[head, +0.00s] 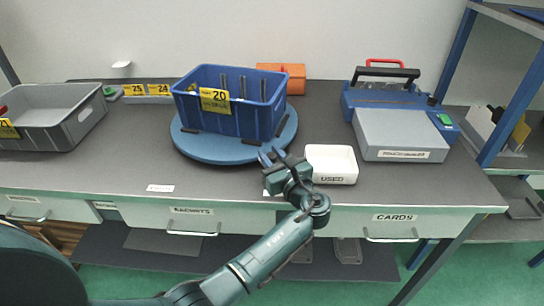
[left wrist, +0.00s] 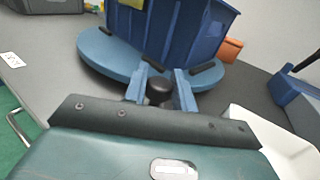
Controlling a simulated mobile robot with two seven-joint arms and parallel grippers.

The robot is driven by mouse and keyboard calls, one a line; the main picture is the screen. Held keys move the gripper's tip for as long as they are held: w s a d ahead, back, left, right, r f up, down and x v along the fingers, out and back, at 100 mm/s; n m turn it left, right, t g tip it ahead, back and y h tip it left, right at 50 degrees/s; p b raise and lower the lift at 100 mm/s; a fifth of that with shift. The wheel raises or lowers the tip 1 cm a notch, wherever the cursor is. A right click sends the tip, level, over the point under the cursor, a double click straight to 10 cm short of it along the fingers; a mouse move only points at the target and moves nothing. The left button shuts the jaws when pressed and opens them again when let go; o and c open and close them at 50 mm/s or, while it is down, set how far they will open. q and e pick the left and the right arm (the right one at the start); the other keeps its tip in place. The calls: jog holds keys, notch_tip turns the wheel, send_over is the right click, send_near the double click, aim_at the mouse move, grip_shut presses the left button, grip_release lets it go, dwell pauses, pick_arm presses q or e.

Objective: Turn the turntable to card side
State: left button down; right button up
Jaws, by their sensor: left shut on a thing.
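The round blue turntable (head: 218,149) lies on the grey workbench and also shows in the left wrist view (left wrist: 103,50). A blue crate (head: 252,120) stands on it, with a yellow card (head: 214,100) marked 20 on its front-left face, toward me. My left gripper (head: 272,156) is at the turntable's front right edge. In the left wrist view its two fingers (left wrist: 162,78) are on either side of a black knob (left wrist: 159,91) at the rim, shut on it. The knob is mostly hidden in the head view. My right gripper is not in view.
A white tray (head: 331,178) marked USED stands close right of my left gripper. A blue and grey machine (head: 400,135) is farther right, a grey bin (head: 80,130) far left. An orange box (head: 296,82) stands behind the crate.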

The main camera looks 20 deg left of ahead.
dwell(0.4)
pick_arm(q)
jog(key=c, duration=1.2)
grip_release()
jog(key=shift+o, duration=0.2)
